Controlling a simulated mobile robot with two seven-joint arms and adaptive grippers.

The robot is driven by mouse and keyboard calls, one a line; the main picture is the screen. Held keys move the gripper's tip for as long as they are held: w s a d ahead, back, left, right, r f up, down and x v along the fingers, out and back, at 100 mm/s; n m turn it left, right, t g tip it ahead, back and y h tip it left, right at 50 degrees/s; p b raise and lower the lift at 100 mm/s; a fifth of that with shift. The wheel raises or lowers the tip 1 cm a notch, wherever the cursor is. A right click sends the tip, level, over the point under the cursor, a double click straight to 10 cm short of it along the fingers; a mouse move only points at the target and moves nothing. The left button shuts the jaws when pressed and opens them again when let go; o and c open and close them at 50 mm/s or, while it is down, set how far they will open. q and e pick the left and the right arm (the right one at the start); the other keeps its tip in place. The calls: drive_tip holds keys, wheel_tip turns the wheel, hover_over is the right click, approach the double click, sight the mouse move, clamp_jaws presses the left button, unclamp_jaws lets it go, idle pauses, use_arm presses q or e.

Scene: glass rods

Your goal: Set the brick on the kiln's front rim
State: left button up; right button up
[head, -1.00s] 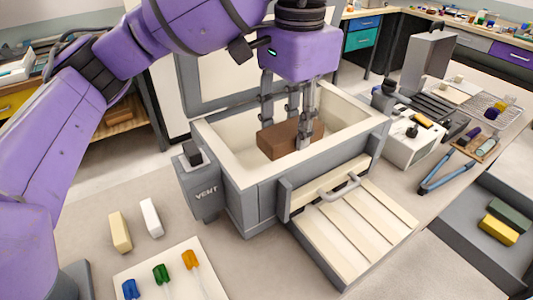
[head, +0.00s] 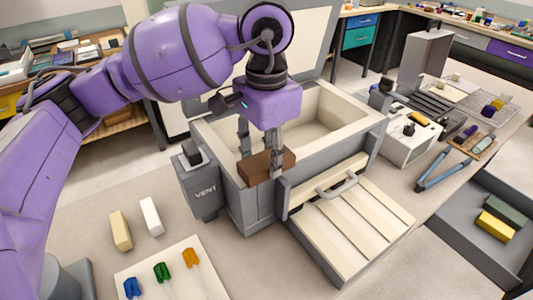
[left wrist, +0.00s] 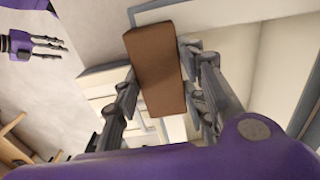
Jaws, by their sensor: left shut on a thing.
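The brown brick (head: 258,171) is gripped between the fingers of my left gripper (head: 261,158). In the head view it is level-looking and over the left part of the front rim of the grey and cream kiln (head: 237,210). I cannot tell whether its underside touches the rim. In the left wrist view the brick (left wrist: 158,70) lies lengthwise between the fingers, which press its two sides. The brick hides part of the rim; the bare rim shows to its right (head: 335,146). My right gripper (left wrist: 50,46) shows small at the left wrist view's upper left, fingers spread and empty.
A slatted cream panel with a handle (head: 338,187) slopes down in front of the kiln. A grey vent box (head: 199,190) is on its left side. Cream and white blocks and a board with coloured pieces lie at the front left. Blue-handled tongs (head: 437,171) lie right.

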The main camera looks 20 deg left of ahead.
sight(266, 158)
use_arm(q)
drive_tip(key=o, duration=1.3)
drive_tip(key=shift+f, duration=0.15)
wheel_tip(266, 158, up, 12)
drive_tip(key=shift+r, duration=0.2)
